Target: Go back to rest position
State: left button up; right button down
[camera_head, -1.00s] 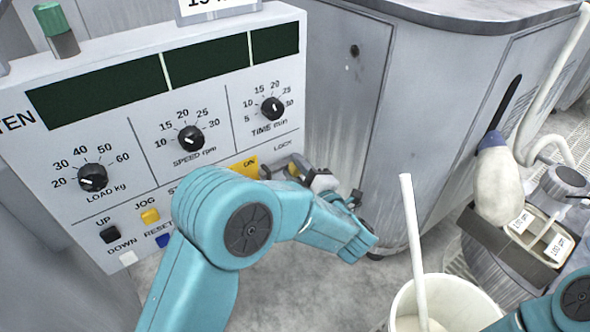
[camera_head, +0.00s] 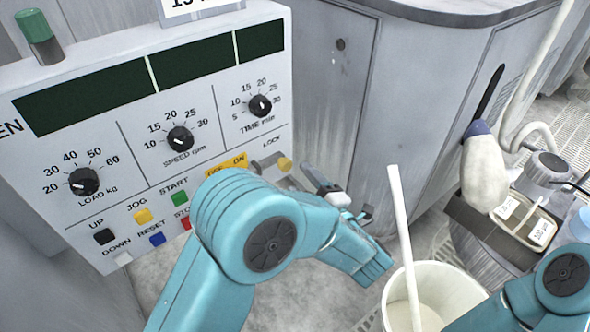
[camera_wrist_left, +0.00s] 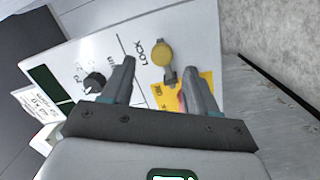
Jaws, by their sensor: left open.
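My left arm comes in from the bottom of the head view and bends to the right in front of the grey control panel (camera_head: 60,215). My left gripper is partly hidden behind the arm there. In the left wrist view the left gripper (camera_wrist_left: 158,78) is open and empty. Its two fingers point at the panel, with the yellow lock key (camera_wrist_left: 163,54) and the yellow ON/OFF switch plate (camera_wrist_left: 185,97) seen between and beyond them. Part of my right arm (camera_head: 560,290) shows at the lower right of the head view; its gripper is out of frame.
The panel has three black knobs, including the time knob (camera_head: 260,106), and several coloured buttons. A white bucket (camera_head: 452,290) with a white stick (camera_head: 402,230) stands right of the left arm.

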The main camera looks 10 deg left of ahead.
pick_arm(q)
jog(key=shift+s+d, duration=0.1)
jog(key=shift+s, duration=0.05)
dwell(0.3)
jog(key=s+a+f+m+g+h, duration=0.15)
jog(key=f+m+h, duration=0.4)
jog(key=f, duration=0.55)
jog(key=a+f+m+g+h, duration=0.1)
jog(key=a+f+m+h, duration=0.35)
jog(key=f, duration=0.65)
jog(key=s+d+f+m+g+h, duration=0.25)
jog(key=s+f+m+g, duration=0.2)
jog(key=s, duration=0.55)
jog(key=s+d+f+m+g+h, duration=0.1)
jog(key=s+f+m+g+h, duration=0.35)
jog(key=s, duration=0.55)
notch_tip(320, 180, up, 31)
jog(key=s+p, duration=0.2)
jog(key=p, duration=2.9)
jog(key=shift+s+d+m+g+p, duration=0.3)
jog(key=shift+s+m+g+p, duration=0.05)
jog(key=shift+s+m, duration=0.05)
